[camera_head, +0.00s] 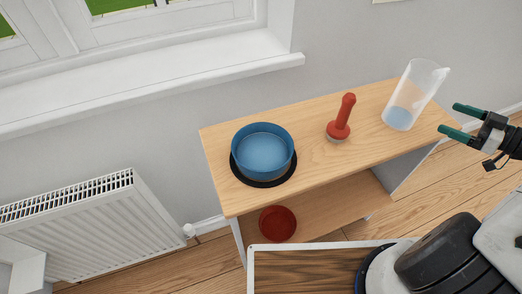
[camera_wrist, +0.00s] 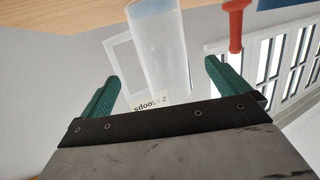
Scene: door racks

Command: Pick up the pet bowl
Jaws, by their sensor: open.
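A round blue bowl (camera_head: 263,149) sits upright on a black round base or mat at the left of the shelf top. A smaller dark red bowl (camera_head: 278,223) sits on the lower shelf, partly under the top board. I cannot tell for certain which of these is the pet bowl. My gripper (camera_head: 450,118) is open and empty beyond the right end of the shelf, well apart from both bowls. In the wrist view its green fingers (camera_wrist: 163,88) are spread, with the clear jug (camera_wrist: 158,45) showing beyond them. A blue patch shows at that view's top right corner.
The wooden shelf top (camera_head: 300,120) also holds a red-handled tool (camera_head: 341,118) and, at its right end, the clear jug (camera_head: 414,95) near my gripper. A white radiator (camera_head: 85,225) and a window sill (camera_head: 150,83) stand to the left. The board between bowl and tool is clear.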

